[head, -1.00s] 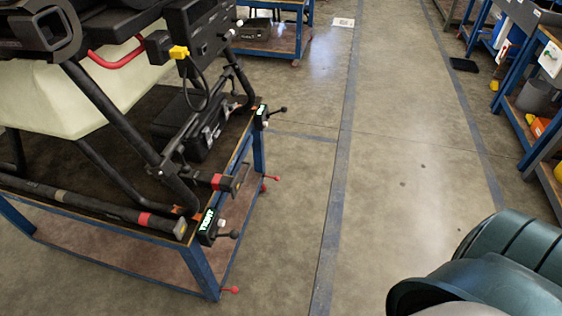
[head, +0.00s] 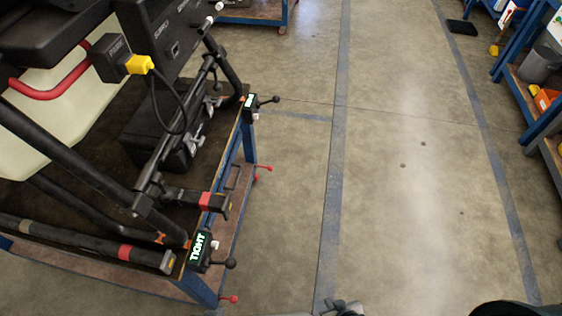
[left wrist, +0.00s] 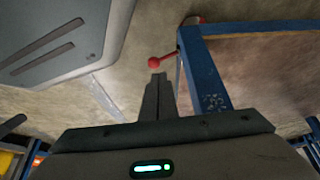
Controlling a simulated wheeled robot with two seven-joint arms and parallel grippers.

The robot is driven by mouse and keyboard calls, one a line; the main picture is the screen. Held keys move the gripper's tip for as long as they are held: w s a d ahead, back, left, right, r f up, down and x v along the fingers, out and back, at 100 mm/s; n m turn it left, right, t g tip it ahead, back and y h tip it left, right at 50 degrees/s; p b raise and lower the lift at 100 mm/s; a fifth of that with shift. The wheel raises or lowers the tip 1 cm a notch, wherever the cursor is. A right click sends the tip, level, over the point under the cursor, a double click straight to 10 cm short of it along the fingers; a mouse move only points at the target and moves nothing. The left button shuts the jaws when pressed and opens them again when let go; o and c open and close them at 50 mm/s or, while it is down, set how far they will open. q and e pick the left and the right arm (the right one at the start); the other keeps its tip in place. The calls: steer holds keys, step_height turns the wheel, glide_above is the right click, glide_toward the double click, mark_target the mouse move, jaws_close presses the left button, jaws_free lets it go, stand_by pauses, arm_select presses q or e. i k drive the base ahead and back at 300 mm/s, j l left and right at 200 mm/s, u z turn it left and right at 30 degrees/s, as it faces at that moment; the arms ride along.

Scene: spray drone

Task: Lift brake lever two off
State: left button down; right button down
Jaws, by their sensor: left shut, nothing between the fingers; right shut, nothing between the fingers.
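Two red-knobbed levers stick out low from the blue cart, a near one (head: 229,299) at its front corner and a far one (head: 264,168) further back. Which is lever two, I cannot tell. In the left wrist view a red lever knob (left wrist: 154,62) shows just beyond my left gripper's fingertips (left wrist: 157,78), its arm running to a red mount beside the blue leg. Those fingers are shut and empty; contact with the knob cannot be told. A grey part of my left gripper (head: 345,307) shows at the head view's bottom edge, right of the near lever. My right gripper is not in view.
The blue cart (head: 200,289) carries a black-framed drone with a pale tank (head: 70,85). Two black-handled clamps, a near one labelled TIGHT (head: 203,250) and a far one (head: 250,105), sit on its edge. Open concrete floor lies right; shelving (head: 535,110) stands at far right.

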mark_target(269, 167)
steer(key=i+l+u, duration=0.1)
steer(key=u, duration=0.5)
steer(key=i+l+u, duration=0.15)
steer(key=l, duration=0.2)
steer(key=l+u, duration=0.2)
steer(key=l, duration=0.15)
steer(key=i+l+u, duration=0.15)
steer(key=l, duration=0.2)
steer(key=i+l, duration=0.1)
steer(key=l, duration=0.65)
steer(key=i+l+u, duration=0.15)
steer(key=l, duration=0.55)
steer(key=k, duration=0.05)
